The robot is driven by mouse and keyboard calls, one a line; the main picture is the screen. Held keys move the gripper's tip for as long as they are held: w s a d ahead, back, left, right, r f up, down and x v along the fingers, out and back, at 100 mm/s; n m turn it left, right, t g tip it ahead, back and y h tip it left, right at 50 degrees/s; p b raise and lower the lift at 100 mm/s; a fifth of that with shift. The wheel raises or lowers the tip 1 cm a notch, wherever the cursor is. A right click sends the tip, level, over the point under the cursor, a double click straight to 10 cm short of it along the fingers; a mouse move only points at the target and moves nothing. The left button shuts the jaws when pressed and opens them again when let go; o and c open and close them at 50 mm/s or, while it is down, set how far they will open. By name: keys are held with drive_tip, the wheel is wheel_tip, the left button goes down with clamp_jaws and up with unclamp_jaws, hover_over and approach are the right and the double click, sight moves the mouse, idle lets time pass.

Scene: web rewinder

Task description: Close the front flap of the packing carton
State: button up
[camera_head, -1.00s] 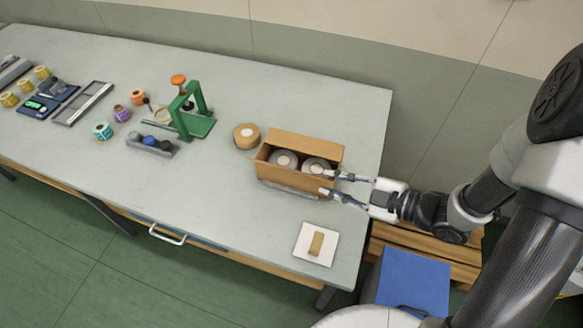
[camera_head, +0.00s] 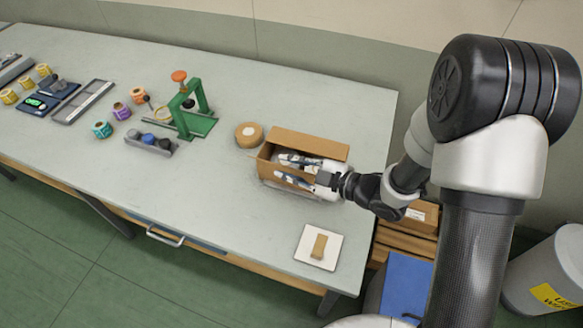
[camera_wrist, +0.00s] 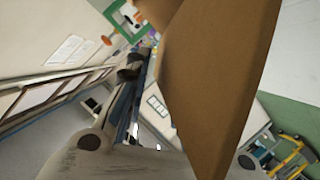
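The packing carton (camera_head: 266,165) is brown and stands open near the right end of the table, with a panel raised along its far side. My gripper (camera_head: 280,166) reaches in from the right over the carton, its two fingers spread apart with nothing seen between them. The gripper and fingers hide most of the opening and contents; I cannot clearly make out the front flap. In the wrist view a large brown cardboard panel (camera_wrist: 212,75) fills the middle, close to the camera and beside one finger. Whether a finger touches it I cannot tell.
A tan roll (camera_head: 249,134) stands just left of the carton. A white pad with a tan block (camera_head: 319,246) lies in front, near the table edge. A green press (camera_head: 190,110) stands further left. The table front between them is clear.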

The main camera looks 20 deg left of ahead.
clamp_jaws()
drive_tip(key=shift+r+p, duration=0.15)
drive_tip(key=shift+p, duration=0.2)
